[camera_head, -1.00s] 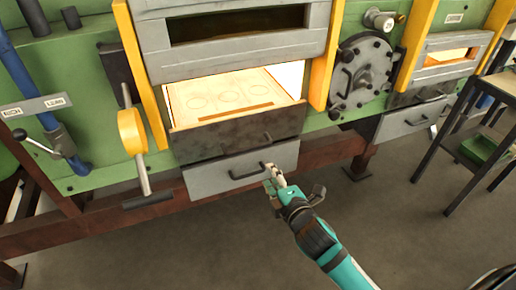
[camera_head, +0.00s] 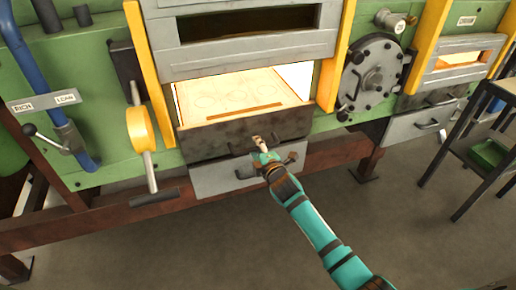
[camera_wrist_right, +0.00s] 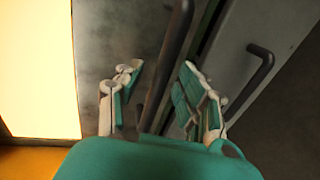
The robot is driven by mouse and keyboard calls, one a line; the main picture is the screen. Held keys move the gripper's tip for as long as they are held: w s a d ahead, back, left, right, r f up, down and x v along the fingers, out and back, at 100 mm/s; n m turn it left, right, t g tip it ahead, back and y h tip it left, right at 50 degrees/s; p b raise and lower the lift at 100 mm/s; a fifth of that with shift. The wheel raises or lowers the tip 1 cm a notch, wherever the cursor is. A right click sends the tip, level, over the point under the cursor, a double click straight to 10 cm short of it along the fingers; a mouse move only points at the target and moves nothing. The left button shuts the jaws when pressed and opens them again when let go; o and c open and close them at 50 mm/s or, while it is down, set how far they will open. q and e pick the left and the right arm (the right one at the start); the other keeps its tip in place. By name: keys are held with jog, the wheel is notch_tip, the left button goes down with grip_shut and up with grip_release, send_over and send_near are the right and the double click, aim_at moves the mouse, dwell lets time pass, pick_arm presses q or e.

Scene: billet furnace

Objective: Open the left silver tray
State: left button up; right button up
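The left silver tray (camera_head: 210,180) is a shut-looking grey drawer front below the left furnace opening. Its dark handle (camera_wrist_right: 264,62) shows at the right of the right wrist view, outside my fingers. Above the tray is a darker grey panel (camera_head: 205,140) with a bar handle (camera_wrist_right: 172,55). My right gripper (camera_head: 272,146) is in front of this panel's lower right part. In the right wrist view the fingers (camera_wrist_right: 160,95) are apart, with the upper panel's handle running between them. Whether they touch it cannot be told. My left gripper is not in view.
The glowing furnace opening (camera_head: 240,93) is just above the dark panel. A yellow lever (camera_head: 141,130) stands at left and a round bolted hatch (camera_head: 372,78) at right. Another grey drawer (camera_head: 420,124) and a dark table (camera_head: 507,85) are further right. The floor in front is clear.

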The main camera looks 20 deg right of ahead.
jog(key=shift+w, duration=0.1)
jog(key=shift+c, duration=0.5)
grip_shut()
